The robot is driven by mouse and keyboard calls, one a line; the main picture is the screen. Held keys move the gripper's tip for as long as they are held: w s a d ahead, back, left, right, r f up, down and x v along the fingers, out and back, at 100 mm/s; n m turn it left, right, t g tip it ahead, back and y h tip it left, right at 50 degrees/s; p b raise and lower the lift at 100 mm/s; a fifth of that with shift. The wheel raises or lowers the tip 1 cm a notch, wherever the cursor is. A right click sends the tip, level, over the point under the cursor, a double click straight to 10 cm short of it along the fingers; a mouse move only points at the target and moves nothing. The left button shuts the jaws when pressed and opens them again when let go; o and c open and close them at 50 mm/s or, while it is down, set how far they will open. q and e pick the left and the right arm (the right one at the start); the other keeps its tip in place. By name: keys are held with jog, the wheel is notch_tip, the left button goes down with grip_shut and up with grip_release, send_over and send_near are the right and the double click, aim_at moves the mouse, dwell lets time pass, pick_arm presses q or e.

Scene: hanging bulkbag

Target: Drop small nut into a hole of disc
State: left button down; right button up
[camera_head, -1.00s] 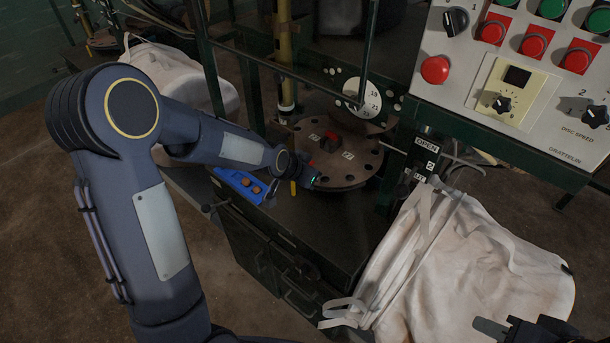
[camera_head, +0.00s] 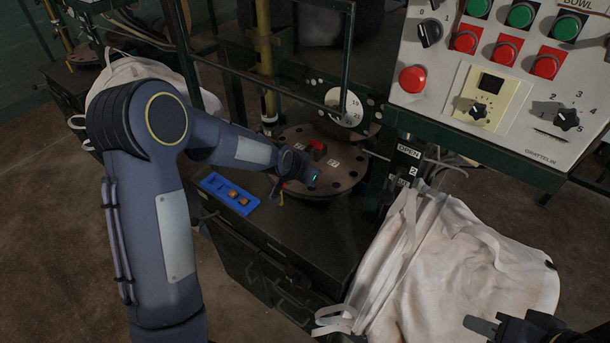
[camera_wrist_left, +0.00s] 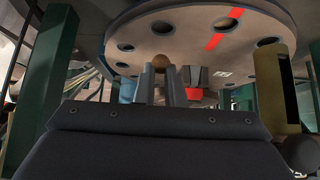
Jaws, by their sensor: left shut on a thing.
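The disc (camera_head: 340,180) is a round brown plate with holes around its rim and a red block (camera_head: 318,146) near its middle. My left gripper (camera_head: 300,168) is by the disc's near left edge in the head view; its fingers are hard to make out there. In the left wrist view, the fingers (camera_wrist_left: 161,82) are shut on a small brown nut (camera_wrist_left: 162,59) at their tips. The disc (camera_wrist_left: 190,35) fills the top of that view, with several holes. I cannot tell whether the nut is over a hole. My right gripper (camera_head: 500,330) is partly cut off at the bottom right.
A blue tray (camera_head: 215,184) with brown nuts lies on the dark bench left of the disc. A white bag (camera_head: 450,260) hangs at the right. A control panel (camera_head: 520,90) stands above it. Green frame posts (camera_head: 345,60) rise around the disc.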

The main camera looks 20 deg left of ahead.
pick_arm(q)
jog(key=shift+w+d+f, duration=0.1)
jog(key=shift+w+d, duration=0.05)
jog(key=shift+w, duration=0.1)
jog(key=shift+w+f, duration=0.1)
jog(key=shift+f, duration=0.2)
jog(key=shift+f+b, duration=1)
jog(key=shift+b, duration=0.2)
jog(key=shift+b, duration=0.35)
jog(key=c, duration=1.4)
grip_release()
jog(key=shift+c, duration=0.2)
